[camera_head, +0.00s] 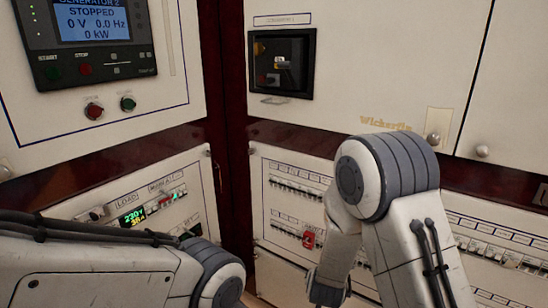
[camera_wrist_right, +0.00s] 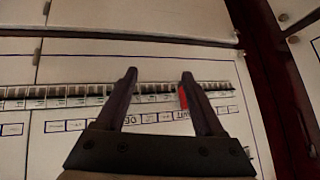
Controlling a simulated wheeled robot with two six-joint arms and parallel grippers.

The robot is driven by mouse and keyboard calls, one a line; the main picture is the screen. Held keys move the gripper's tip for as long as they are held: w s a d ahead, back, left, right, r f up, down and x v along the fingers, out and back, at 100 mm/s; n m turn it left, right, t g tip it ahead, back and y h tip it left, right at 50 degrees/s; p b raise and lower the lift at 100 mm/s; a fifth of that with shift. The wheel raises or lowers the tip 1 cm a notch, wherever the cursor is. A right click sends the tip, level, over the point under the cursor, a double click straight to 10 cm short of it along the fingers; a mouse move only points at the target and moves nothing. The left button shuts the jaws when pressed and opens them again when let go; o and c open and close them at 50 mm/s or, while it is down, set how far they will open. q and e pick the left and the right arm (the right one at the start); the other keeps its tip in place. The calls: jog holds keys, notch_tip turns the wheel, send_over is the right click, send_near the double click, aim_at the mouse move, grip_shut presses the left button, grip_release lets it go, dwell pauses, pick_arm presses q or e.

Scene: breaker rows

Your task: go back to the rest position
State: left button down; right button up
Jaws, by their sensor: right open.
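My right gripper (camera_wrist_right: 158,75) is open in the right wrist view, with nothing between its two dark fingers. Behind the fingers is a row of breakers (camera_wrist_right: 68,93) on a pale panel. A red piece (camera_wrist_right: 183,98) in that row shows right beside the right-hand finger; I cannot tell whether they touch. In the head view my right arm stands in front of the breaker panel, its gripper end low in the picture. A red breaker piece (camera_head: 309,239) shows left of it. My left arm crosses the lower left corner; its gripper is out of view.
A generator control panel (camera_head: 98,62) with a lit screen reading STOPPED is at upper left. A load panel (camera_head: 130,215) sits below it, close to my left arm. A dark recessed switch (camera_head: 283,64) is on the upper cabinet. Cabinet faces stand close around both arms.

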jog(key=s+d+r+n+g+y, duration=0.1)
jog(key=s+d+r+n+g, duration=0.2)
jog(key=s+r, duration=0.35)
jog(key=s+d+r+n+g+y, duration=0.1)
jog(key=s+d+r+n+g, duration=0.15)
jog(key=s, duration=0.75)
jog(key=s+a+r+n+g, duration=0.1)
jog(key=s+a+r+n, duration=0.2)
jog(key=s+a, duration=0.4)
jog(key=s+a+r+n+g, duration=0.2)
jog(key=s+a+r+n, duration=0.15)
jog(key=s+a, duration=0.3)
notch_tip(320, 180, up, 31)
jog(key=p, duration=3.1)
jog(key=shift+w+a+y+p, duration=0.15)
jog(key=shift+y+p, duration=0.25)
